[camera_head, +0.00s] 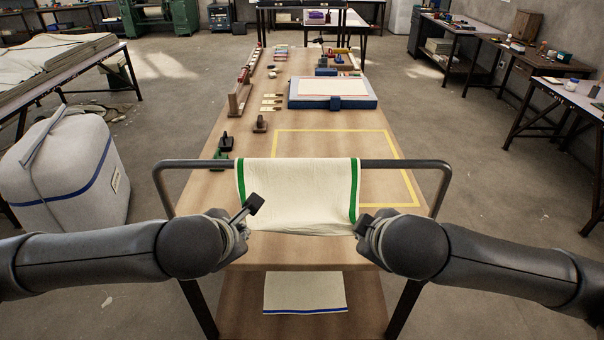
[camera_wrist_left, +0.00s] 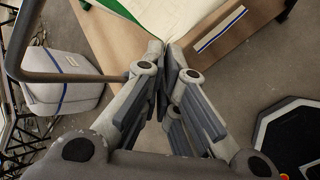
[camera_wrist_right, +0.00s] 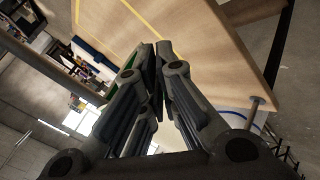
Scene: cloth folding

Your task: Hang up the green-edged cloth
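The green-edged cloth (camera_head: 298,190) is cream with a green stripe down each side. It lies over the dark rail (camera_head: 400,164) and covers the rail's middle. Its near part drops toward me and its lower edge sags slightly; the far side is hidden. My left gripper (camera_head: 252,208) is at the lower left corner. In the left wrist view its fingertips (camera_wrist_left: 166,46) are close together at the cloth's (camera_wrist_left: 155,14) corner and look shut on it. My right gripper (camera_head: 361,222) is at the lower right corner. In the right wrist view its fingertips (camera_wrist_right: 156,46) are nearly together beside a green strip.
The rail stands at the near end of a long wooden table (camera_head: 215,190). A yellow outline (camera_head: 330,131) marks bare tabletop beyond it. A blue tray (camera_head: 360,104) and small tools stand farther back. A blue-striped cloth (camera_head: 304,293) lies below. A pale bin (camera_head: 70,175) stands at left.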

